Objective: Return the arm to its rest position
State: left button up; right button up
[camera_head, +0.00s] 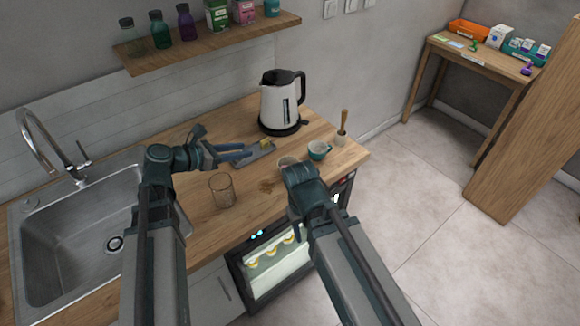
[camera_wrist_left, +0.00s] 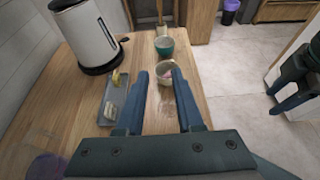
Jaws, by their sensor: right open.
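My left gripper (camera_head: 236,155) is over the wooden counter, near a grey tray (camera_head: 262,151). In the left wrist view its two fingers (camera_wrist_left: 161,100) are apart with nothing between them. A pale cup (camera_wrist_left: 168,78) stands beyond the fingertips. My right gripper shows at the right edge of the left wrist view (camera_wrist_left: 285,98), open, out over the floor side. In the head view my right wrist hides its fingers and part of the counter's front edge.
A white and black kettle (camera_head: 282,104), a teal cup (camera_head: 319,150), a wooden-handled brush (camera_head: 342,128) and a clear glass (camera_head: 222,190) stand on the counter (camera_head: 190,222). A brown patch lies near the pale cup. The sink (camera_head: 75,230) is left; open floor (camera_head: 420,190) is right.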

pick_arm(q)
jog(key=s+d+f+m+g+y, duration=0.3)
jog(key=s+d+f+m+g, duration=0.2)
jog(key=s+d+f+m, duration=0.5)
jog(key=s+a+f+m+g+y, duration=0.3)
jog(key=s+m+y, duration=0.5)
jog(key=m, duration=1.1)
jog(key=shift+a+f+y, duration=0.2)
jog(key=shift+a+y, duration=0.25)
jog(key=shift+y, duration=0.25)
